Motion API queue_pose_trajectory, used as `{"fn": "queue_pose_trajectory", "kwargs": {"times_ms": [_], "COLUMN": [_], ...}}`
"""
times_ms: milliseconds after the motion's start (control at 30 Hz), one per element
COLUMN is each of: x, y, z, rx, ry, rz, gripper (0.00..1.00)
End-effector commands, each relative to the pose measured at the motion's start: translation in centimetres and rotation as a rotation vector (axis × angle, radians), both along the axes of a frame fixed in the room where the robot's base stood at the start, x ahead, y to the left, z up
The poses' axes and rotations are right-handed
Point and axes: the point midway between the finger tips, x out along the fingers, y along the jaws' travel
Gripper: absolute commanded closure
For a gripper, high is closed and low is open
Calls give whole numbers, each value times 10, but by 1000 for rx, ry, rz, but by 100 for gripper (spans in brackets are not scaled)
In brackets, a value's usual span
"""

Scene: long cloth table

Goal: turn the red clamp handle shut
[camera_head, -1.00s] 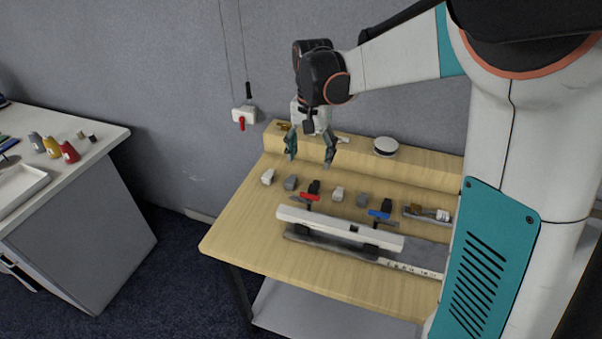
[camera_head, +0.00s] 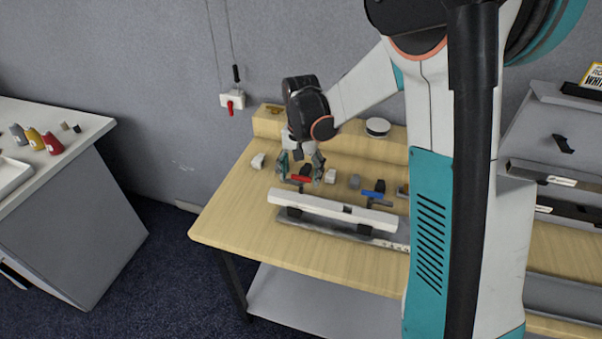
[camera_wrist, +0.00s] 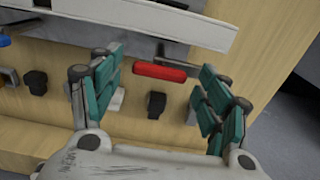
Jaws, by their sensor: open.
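The red clamp handle (camera_head: 301,179) sits behind the long white bar (camera_head: 330,209) on the wooden table (camera_head: 228,220). In the wrist view the red handle (camera_wrist: 159,72) lies roughly parallel to the bar (camera_wrist: 150,18), beyond and between my fingertips. My gripper (camera_head: 299,176) is open and empty, low over the table at the handle. Its teal fingers (camera_wrist: 157,85) stand apart on either side of the handle's line. I cannot tell whether a finger touches it. The clamp's lower body is partly hidden.
A blue clamp handle (camera_head: 373,194) stands to the right along the bar. Several small grey, white and black blocks, such as a black one (camera_wrist: 156,105), stand in a row close to my fingers. A white round lid (camera_head: 377,126) sits on the back ledge.

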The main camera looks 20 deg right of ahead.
Motion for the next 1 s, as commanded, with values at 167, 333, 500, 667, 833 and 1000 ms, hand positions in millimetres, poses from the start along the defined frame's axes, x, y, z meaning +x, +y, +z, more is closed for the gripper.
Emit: {"fn": "queue_pose_trajectory", "kwargs": {"times_ms": [167, 333, 500, 667, 833, 1000], "x": [0, 0, 0, 0, 0, 0], "y": [0, 0, 0, 0, 0, 0], "z": [0, 0, 0, 0, 0, 0], "rx": [0, 0, 0, 0, 0, 0], "ry": [0, 0, 0, 0, 0, 0], "rz": [0, 0, 0, 8, 54, 153], "gripper": [30, 59, 74, 74, 74, 74]}}
